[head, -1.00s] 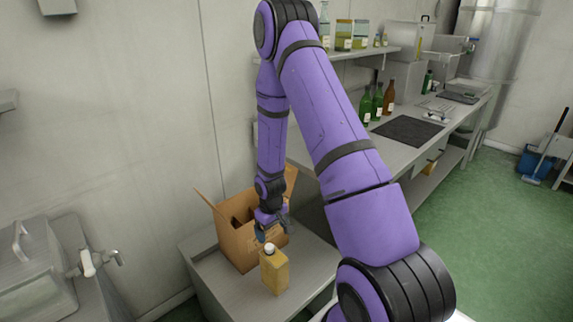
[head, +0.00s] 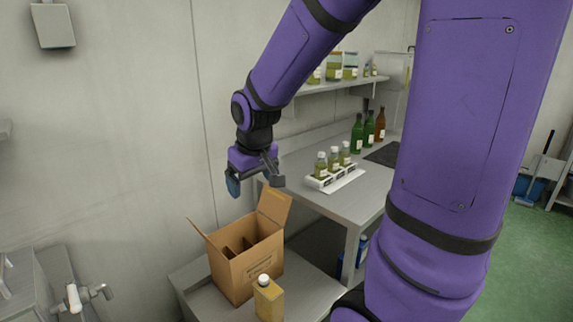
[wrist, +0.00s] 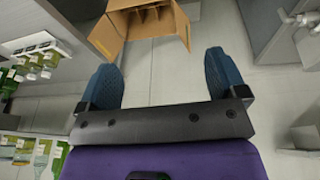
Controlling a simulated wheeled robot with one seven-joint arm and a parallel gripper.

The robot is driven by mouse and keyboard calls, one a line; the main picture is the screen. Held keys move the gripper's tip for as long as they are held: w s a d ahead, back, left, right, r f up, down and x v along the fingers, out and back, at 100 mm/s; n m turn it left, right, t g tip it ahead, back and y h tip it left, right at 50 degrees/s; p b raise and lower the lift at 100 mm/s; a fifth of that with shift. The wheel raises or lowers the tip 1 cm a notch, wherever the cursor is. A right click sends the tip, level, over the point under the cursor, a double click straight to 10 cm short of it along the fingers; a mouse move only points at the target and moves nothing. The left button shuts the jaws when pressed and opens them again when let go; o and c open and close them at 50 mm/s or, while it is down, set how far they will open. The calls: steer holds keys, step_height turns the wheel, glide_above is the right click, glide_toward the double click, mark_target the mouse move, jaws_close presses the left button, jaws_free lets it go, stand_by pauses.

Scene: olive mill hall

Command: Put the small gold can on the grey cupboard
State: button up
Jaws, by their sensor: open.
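The small gold can (head: 269,300), with a white cap, stands upright on the grey cupboard (head: 307,288), in front of an open cardboard box. Its lower part is cut off by the bottom edge of the head view. My gripper (head: 254,186) is open and empty, well above the box and apart from the can. In the wrist view my gripper (wrist: 160,80) shows its two blue fingertips spread with nothing between them. I do not see the can in the wrist view.
The cardboard box (head: 240,272) has raised flaps and dividers inside. A counter to the right holds a white rack (head: 335,180) with several small bottles, green and brown bottles (head: 369,131) and a dark mat. A shelf with jars hangs above. A wall tap (head: 75,298) is at lower left.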

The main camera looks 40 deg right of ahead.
steer(key=s+a+r+t, duration=0.1)
steer(key=s+a+r, duration=0.1)
steer(key=s+r, duration=0.3)
steer(key=s+a+r+t+y, duration=0.1)
steer(key=s+a+r, duration=0.2)
steer(key=s+r, duration=0.3)
steer(key=s, duration=0.5)
steer(key=shift+s, duration=0.25)
steer(key=shift+o, duration=0.4)
steer(key=shift+s+a, duration=0.15)
steer(key=shift+s, duration=0.1)
